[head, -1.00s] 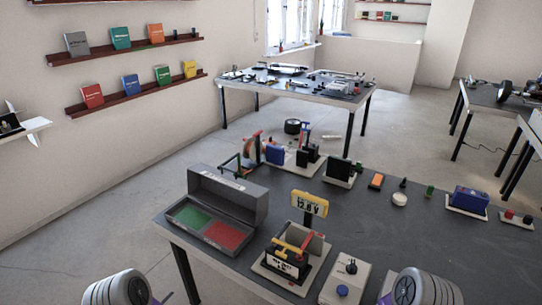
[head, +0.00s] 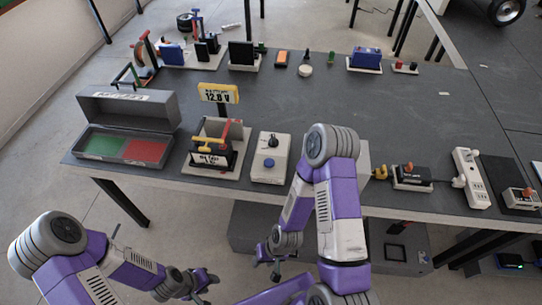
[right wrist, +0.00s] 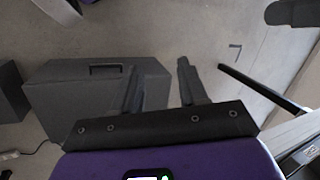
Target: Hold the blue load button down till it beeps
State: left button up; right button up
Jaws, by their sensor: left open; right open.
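The blue button (head: 269,162) sits on the front part of a pale box (head: 270,178) near the table's front edge. A black knob (head: 273,141) is behind it on the same box. My right gripper (head: 274,269) is low in front of the table, below and apart from the box. Its two fingers are open and empty in the right wrist view (right wrist: 163,82). My left gripper (head: 206,284) is further left, also low in front of the table and away from the button. It is small in view and open.
A battery stand with red and yellow clamps (head: 216,150) and a yellow display (head: 219,93) stands left of the box. An open grey case (head: 130,105) is further left. A grey case (right wrist: 95,95) lies below the table. The table's middle is clear.

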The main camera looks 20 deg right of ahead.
aim_at(269, 163)
jog(key=u, duration=2.85)
jog(key=k, duration=0.95)
jog(key=z, duration=1.65)
